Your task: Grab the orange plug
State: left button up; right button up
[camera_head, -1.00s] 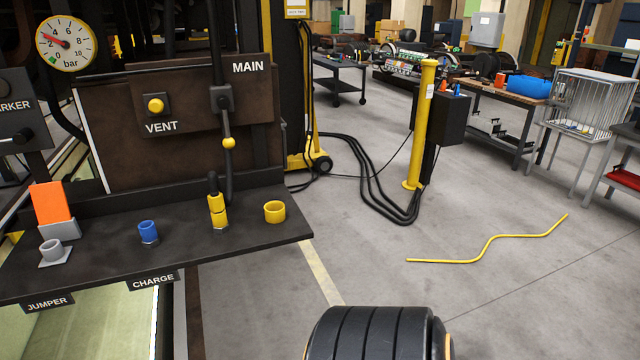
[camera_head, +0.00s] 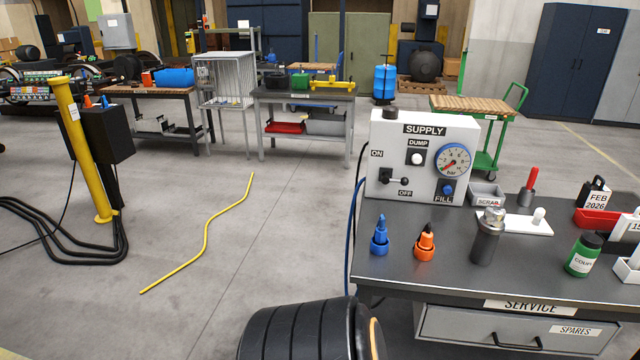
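An orange plug (camera_head: 425,241) with a black tip stands upright in an orange ring on the dark service table (camera_head: 400,276). A blue plug (camera_head: 381,235) stands in a blue ring to its left, a little apart. A dark metal cylinder with a silvery top (camera_head: 487,236) stands close to its right. A small orange piece (camera_head: 87,101) also shows beside a blue one on the black box at the yellow post; it is too small to identify. Neither of my grippers is in view.
The white SUPPLY panel (camera_head: 390,146) stands behind the plugs, with a gauge and switch. A green bottle (camera_head: 583,254), scrap tray (camera_head: 487,195) and red tray (camera_head: 598,218) occupy the table's right side. A yellow rod (camera_head: 207,227) lies on the open floor left.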

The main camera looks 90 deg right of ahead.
aim_at(425, 244)
jog(key=z, duration=3.45)
